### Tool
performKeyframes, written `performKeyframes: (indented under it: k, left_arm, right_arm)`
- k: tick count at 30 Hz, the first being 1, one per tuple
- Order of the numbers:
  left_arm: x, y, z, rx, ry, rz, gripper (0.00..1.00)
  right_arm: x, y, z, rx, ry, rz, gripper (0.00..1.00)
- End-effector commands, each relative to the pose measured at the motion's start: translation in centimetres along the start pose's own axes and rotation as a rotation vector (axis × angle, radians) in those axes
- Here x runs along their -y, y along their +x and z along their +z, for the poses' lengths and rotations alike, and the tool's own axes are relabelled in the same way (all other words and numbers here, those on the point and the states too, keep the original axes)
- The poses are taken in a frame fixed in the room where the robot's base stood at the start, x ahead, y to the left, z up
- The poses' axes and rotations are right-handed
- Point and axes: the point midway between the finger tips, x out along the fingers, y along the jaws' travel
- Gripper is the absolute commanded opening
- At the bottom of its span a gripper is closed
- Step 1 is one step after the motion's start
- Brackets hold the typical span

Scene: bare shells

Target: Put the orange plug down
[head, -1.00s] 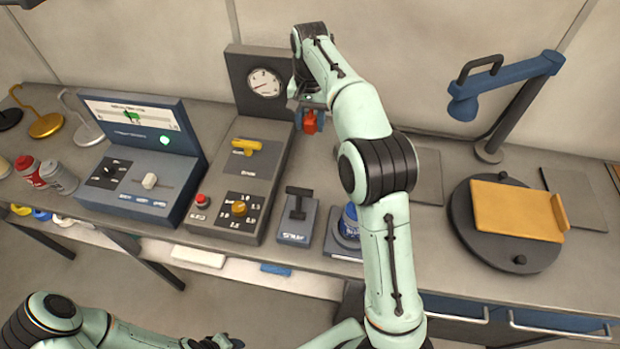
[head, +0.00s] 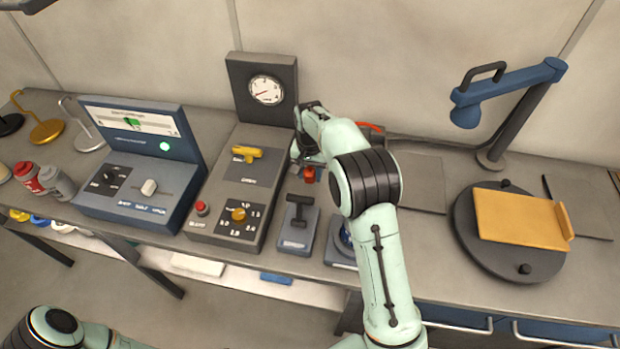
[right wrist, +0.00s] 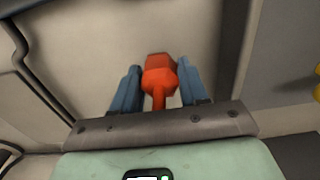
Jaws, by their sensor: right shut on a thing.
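The orange plug (head: 309,174) is between the fingers of my right gripper (head: 308,170), close to the bench in the head view. In the right wrist view the plug (right wrist: 158,80) shows red-orange between the two blue fingers (right wrist: 157,90), with its narrow stem toward the palm. The right gripper is shut on it. I cannot tell whether the plug touches the bench top. My left arm (head: 55,325) shows at the bottom left; its gripper is outside the picture.
A grey console with a gauge (head: 266,90) and yellow handle stands left of the gripper. A blue meter box (head: 140,140) is farther left. A dark block with orange (head: 372,130) is partly behind my arm. A turntable (head: 480,245) and blue lamp (head: 510,80) stand at right.

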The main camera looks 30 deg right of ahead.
Motion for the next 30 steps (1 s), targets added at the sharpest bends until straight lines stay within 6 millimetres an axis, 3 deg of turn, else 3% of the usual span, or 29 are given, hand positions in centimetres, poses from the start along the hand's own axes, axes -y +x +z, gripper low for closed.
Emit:
performKeyframes:
  k: [3, 6, 29, 30]
  left_arm:
    - [0.2, 0.3, 0.3, 0.004, -0.001, -0.001, 0.43]
    - [0.2, 0.4, 0.3, 0.004, -0.002, -0.002, 0.43]
    - [0.4, 0.5, 0.5, 0.006, -0.002, -0.002, 0.43]
    - [0.4, 0.5, 0.5, 0.006, -0.002, -0.002, 0.43]
  right_arm:
    - [-0.1, 2.2, 0.1, 0.004, 0.001, 0.003, 0.0]
    - [-0.1, 2.8, 0.0, 0.001, 0.001, 0.0, 0.0]
    - [0.0, 4.0, 0.0, 0.0, 0.0, -0.001, 0.0]
    - [0.0, 4.0, 0.0, 0.0, 0.0, 0.0, 0.5]
